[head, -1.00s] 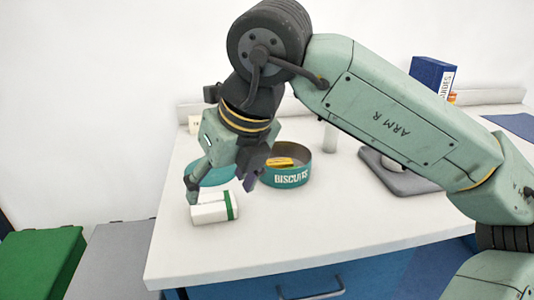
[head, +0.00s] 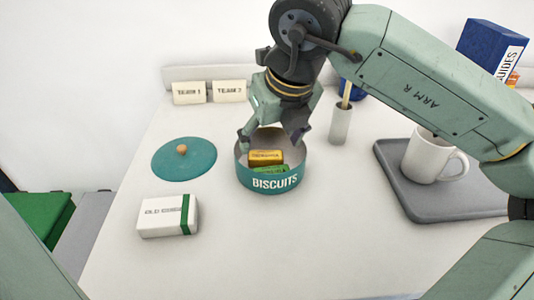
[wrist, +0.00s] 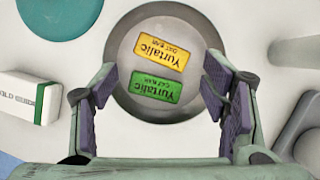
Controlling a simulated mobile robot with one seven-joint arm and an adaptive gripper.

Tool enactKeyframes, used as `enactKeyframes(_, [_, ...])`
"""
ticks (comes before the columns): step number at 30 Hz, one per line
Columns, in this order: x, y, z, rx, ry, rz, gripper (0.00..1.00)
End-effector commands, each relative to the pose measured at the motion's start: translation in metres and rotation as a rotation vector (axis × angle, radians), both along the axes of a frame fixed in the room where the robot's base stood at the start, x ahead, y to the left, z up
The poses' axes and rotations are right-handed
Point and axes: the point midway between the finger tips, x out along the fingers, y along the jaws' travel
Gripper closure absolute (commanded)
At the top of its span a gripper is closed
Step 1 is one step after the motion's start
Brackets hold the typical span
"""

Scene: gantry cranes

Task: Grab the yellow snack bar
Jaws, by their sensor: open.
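The yellow snack bar (head: 266,157) lies inside the round teal biscuit tin (head: 270,183), behind a green bar (head: 271,170). In the wrist view the yellow bar (wrist: 162,48) lies tilted near the tin's far side, with the green bar (wrist: 155,87) just nearer to me. The two bars lie close together. My gripper (head: 272,139) is above the tin, pointing down. In the wrist view my gripper (wrist: 160,105) is open and empty, its two padded fingers on either side of the tin's opening. The exact height above the bars is hard to tell.
The tin's teal lid (head: 184,159) lies to the left. A white box with a green band (head: 167,216) is at the front left. A cylindrical holder (head: 340,124) stands behind right, and a mug (head: 428,156) sits on a grey tray (head: 399,188) at right. The front middle is clear.

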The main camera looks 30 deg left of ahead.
Motion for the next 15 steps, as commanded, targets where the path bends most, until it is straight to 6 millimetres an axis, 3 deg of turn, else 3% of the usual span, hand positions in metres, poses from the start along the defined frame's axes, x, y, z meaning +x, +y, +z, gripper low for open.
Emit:
enactKeyframes(5, [0.002, 0.004, -0.011, 0.001, 0.002, 0.002, 0.33])
enactKeyframes(15, [0.012, 0.018, -0.052, 0.001, 0.001, 0.002, 0.33])
